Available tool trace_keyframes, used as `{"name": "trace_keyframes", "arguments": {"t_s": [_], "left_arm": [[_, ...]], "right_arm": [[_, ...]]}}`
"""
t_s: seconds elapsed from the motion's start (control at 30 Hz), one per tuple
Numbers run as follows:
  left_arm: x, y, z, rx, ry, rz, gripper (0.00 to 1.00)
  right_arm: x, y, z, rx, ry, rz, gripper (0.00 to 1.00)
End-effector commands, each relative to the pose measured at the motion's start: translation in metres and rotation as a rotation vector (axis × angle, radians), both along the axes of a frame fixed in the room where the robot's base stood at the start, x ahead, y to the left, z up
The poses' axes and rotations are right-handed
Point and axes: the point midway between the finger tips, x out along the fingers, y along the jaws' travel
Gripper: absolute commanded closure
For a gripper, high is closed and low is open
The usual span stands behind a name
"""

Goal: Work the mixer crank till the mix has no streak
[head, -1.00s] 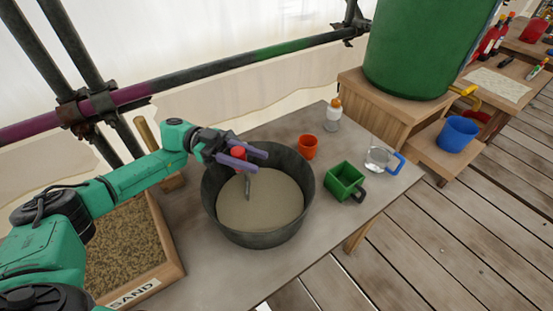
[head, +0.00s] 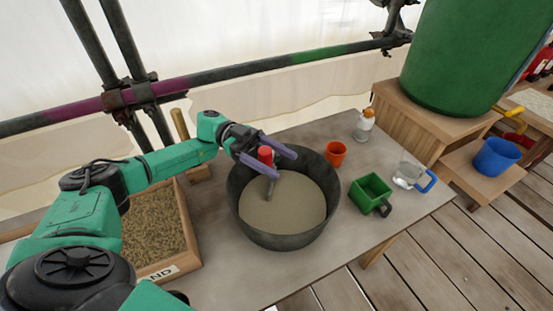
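A dark round tub (head: 290,240) stands on the grey table and holds a grey-beige mix (head: 285,207). The mix looks even in colour; I see no streak on the part that shows. The crank's red knob (head: 265,154) stands at the tub's upper left, with a grey bent rod (head: 271,188) going down into the mix. My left gripper (head: 268,158) has its purple fingers on both sides of the red knob and looks shut on it. The fingers hide a little of the tub's far left rim. My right gripper is not in view.
A sand box (head: 181,270) stands left of the tub. An orange cup (head: 336,154), a white bottle (head: 363,126), a green square scoop (head: 366,194) and a clear jug (head: 407,176) stand to the right. A blue bucket (head: 495,157) sits on a lower shelf under a green barrel (head: 455,60).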

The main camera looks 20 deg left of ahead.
Motion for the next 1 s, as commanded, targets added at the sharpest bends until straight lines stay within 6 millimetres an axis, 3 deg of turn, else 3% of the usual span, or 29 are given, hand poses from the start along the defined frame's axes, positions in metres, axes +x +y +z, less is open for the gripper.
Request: {"name": "trace_keyframes", "arguments": {"t_s": [0.17, 0.27, 0.8, 1.0], "left_arm": [[0.000, 0.000, 0.006, 0.000, -0.001, 0.000, 0.31], [0.000, 0.000, 0.021, -0.001, -0.003, 0.000, 0.31], [0.000, 0.000, 0.176, -0.001, -0.006, -0.001, 0.31], [0.000, 0.000, 0.200, 0.000, 0.000, 0.000, 0.31]], "right_arm": [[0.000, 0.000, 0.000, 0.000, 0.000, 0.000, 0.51], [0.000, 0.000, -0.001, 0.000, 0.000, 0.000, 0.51], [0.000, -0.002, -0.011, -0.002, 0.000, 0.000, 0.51], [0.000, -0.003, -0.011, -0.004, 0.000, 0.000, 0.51]]}}
